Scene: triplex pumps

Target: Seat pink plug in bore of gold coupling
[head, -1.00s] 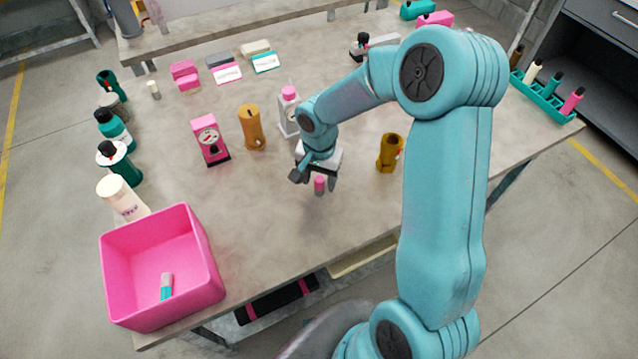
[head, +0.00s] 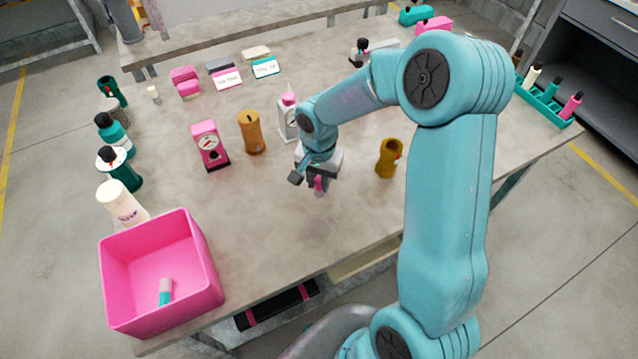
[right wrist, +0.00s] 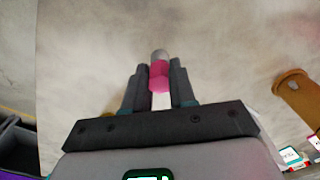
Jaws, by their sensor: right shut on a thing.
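My right gripper (head: 318,179) is shut on the pink plug (head: 319,184), low over the middle of the table. In the right wrist view, the plug (right wrist: 159,76) sits between the two fingers, with a grey end beyond the pink part. I cannot tell whether it touches the table. A dark gold coupling (head: 389,158) with an open bore at its top stands upright to the right of the gripper. A lighter orange-gold cylinder (head: 251,133) with a small dark hole in its top stands to the left. My left gripper is not in view.
A pink gauge block (head: 209,146) and a white gauge unit with a pink top (head: 287,119) stand nearby. A pink bin (head: 208,262) holding a small teal-and-grey piece is at the front left. Bottles line the left edge. The table in front of the gripper is clear.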

